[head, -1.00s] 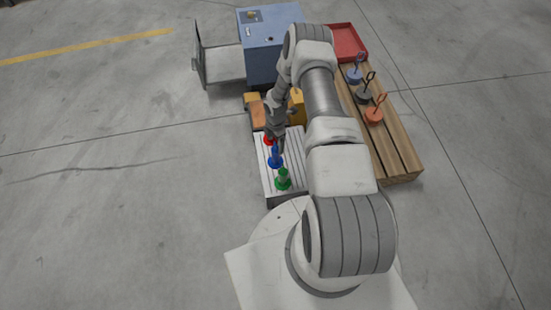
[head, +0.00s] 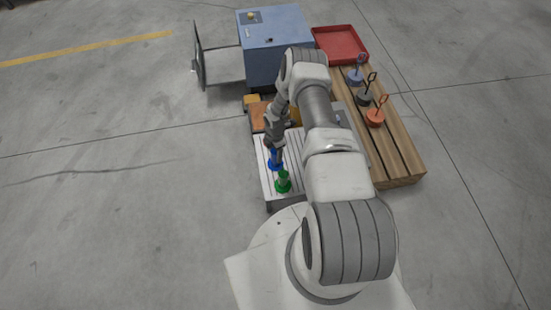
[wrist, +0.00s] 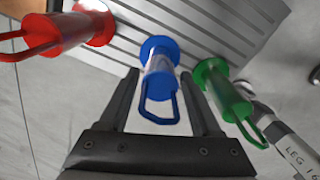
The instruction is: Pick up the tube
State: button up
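Three tube-like pieces with a flange, a cylinder and a loop handle stand on a pale grooved board (head: 263,174). The blue tube (wrist: 160,62) is central in the wrist view and shows in the head view (head: 275,165). The green tube (wrist: 224,92) is to its right, and it is nearest my base in the head view (head: 283,182). The red tube (wrist: 84,26) is at the wrist view's upper left; my gripper hides it in the head view. My gripper (wrist: 160,78) is open, its fingers on either side of the blue tube, with no clear contact visible.
A blue cabinet (head: 275,48) with its door open stands at the back, beside a red tray (head: 340,45). A wooden slatted bench (head: 400,160) at right holds three looped pieces in blue, grey and orange. Orange-brown blocks (head: 257,115) lie behind the board. Floor at left is clear.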

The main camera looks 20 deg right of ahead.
grip_shut()
jog(key=shift+r, duration=0.15)
